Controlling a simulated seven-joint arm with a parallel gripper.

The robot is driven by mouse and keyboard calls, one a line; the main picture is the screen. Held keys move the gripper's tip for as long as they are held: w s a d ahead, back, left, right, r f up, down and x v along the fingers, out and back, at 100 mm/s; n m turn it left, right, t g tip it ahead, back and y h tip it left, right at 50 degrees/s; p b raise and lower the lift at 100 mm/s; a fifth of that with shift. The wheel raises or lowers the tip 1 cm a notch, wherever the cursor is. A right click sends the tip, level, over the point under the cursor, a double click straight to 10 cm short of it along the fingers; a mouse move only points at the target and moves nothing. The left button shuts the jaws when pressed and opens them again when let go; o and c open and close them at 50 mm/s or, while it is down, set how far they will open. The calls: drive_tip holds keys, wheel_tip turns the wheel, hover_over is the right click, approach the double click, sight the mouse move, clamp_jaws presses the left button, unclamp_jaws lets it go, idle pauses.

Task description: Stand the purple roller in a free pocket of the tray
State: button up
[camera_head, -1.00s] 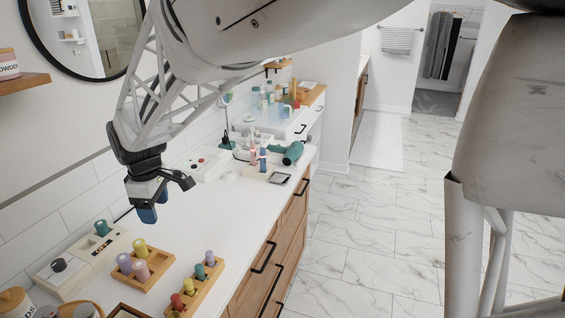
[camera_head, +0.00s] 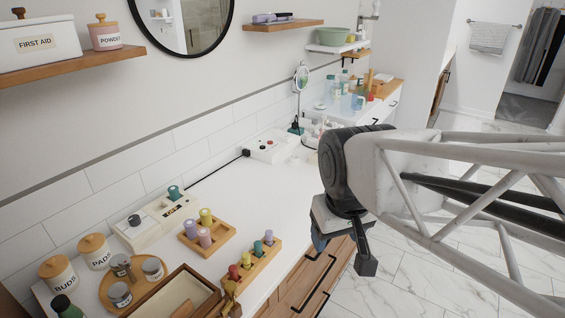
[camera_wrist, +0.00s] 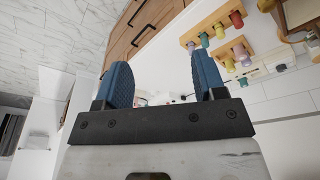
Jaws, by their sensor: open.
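My gripper (camera_head: 340,246) is open and empty, held off the counter's front edge, with its blue fingers spread in the wrist view (camera_wrist: 163,82). Two purple rollers show. A thinner lavender one (camera_head: 268,237) stands at the far end of a narrow wooden rack (camera_head: 262,268), in line with teal, yellow and red ones. A thicker purple one (camera_head: 190,228) stands in a square wooden tray (camera_head: 222,243) with a yellow roller (camera_head: 206,216) and a pink roller (camera_head: 204,237). The tray's right part looks free of rollers. My gripper is well to the right of both holders.
A white device (camera_head: 150,222) with a teal roller (camera_head: 174,192) stands behind the tray. Jars on a round board (camera_head: 110,292), canisters (camera_head: 94,251) and a wooden box (camera_head: 178,297) crowd the near left. The counter (camera_head: 270,205) beyond the rack is largely clear.

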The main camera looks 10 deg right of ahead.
drive_tip(key=s, duration=0.1)
drive_tip(key=s+d+m, duration=0.1)
drive_tip(key=s+f, duration=0.1)
drive_tip(key=shift+s+d+m, duration=0.15)
drive_tip(key=shift+s+m, duration=0.15)
